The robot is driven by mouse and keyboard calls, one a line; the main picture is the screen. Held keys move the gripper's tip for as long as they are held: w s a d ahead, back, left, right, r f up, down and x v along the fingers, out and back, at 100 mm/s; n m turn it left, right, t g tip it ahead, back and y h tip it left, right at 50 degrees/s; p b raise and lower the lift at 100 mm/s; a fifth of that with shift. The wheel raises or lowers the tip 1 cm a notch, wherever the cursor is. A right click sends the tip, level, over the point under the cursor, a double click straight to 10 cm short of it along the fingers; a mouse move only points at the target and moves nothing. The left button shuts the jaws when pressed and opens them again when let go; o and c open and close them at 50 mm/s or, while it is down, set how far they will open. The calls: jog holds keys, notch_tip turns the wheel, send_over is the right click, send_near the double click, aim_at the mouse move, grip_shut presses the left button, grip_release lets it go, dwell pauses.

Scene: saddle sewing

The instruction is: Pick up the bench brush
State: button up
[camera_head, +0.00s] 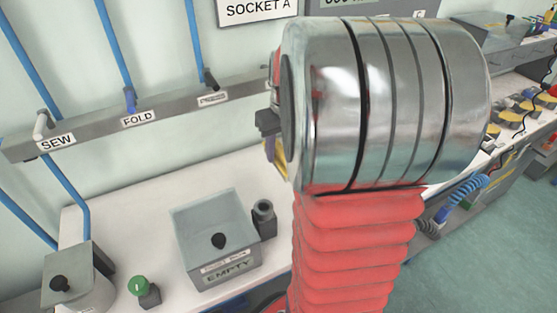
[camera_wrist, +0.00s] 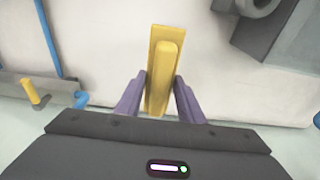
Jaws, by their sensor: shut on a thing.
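The bench brush (camera_wrist: 162,75) is a yellow piece with a long raised grip, seen upright in the middle of the wrist view. My gripper (camera_wrist: 161,92) is shut on it, with one purple finger at each side. The brush lies against the pale bench surface in that picture; I cannot tell whether it touches it. In the head view my arm's metal wrist hides most of the brush and gripper. Only a bit of yellow (camera_head: 272,152) shows below the dark gripper part at its left.
A grey box labelled EMPTY (camera_head: 217,240) stands on the white bench (camera_head: 130,215), with a dark cylinder fitting (camera_head: 264,217) beside it. A green knob (camera_head: 138,286) and a grey canister (camera_head: 75,285) are at the left. A wall rail carries SEW and FOLD labels (camera_head: 139,119).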

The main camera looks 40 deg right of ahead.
jog(key=shift+r, duration=0.2)
dwell(0.3)
jog(key=o, duration=0.7)
jog(key=c, duration=0.4)
jog(key=shift+s, duration=0.1)
